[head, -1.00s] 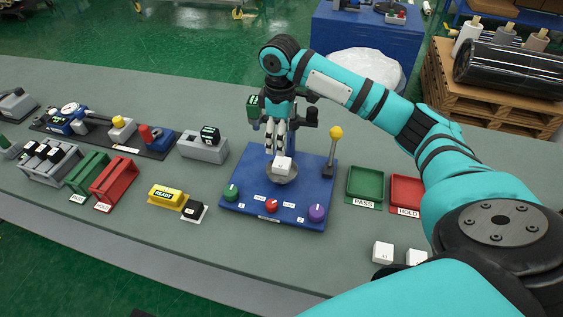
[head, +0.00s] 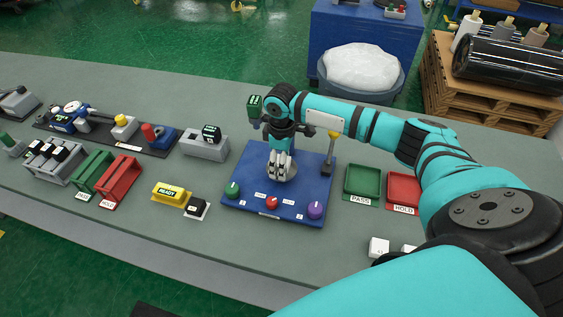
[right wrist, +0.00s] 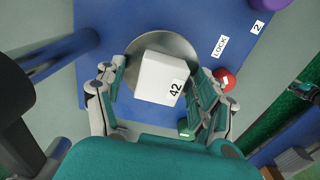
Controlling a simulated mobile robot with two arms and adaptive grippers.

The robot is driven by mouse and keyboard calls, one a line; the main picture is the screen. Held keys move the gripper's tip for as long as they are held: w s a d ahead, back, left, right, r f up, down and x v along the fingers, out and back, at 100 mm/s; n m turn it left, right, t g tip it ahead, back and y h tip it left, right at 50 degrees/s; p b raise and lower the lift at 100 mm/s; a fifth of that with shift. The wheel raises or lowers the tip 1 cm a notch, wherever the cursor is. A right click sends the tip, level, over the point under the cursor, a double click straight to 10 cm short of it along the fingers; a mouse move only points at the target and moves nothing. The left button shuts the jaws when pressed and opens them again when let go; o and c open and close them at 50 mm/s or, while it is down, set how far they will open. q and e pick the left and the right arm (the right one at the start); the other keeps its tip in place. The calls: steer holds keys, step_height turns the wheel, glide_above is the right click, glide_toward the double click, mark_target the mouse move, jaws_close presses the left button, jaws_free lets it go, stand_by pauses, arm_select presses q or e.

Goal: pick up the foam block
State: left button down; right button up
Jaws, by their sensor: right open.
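The foam block, a white cube marked 42 (right wrist: 162,78), sits on a round metal plate (right wrist: 135,50) on the blue fixture (head: 243,182). My right gripper (head: 279,174) is over that plate and hides most or all of the block in the head view. In the right wrist view the open fingers of this gripper (right wrist: 158,95) stand on either side of the block, with a gap visible on the left. The right finger is close to the block; I cannot tell if it touches. My left gripper is not in view.
The fixture has green, red (head: 271,202) and purple (head: 315,210) knobs in front and a yellow-topped post (head: 331,150) to the right. Green (head: 363,180) and red (head: 403,188) trays stand further right.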

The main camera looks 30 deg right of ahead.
steer(key=c, duration=1)
steer(key=shift+c, duration=0.2)
steer(key=shift+r, duration=0.2)
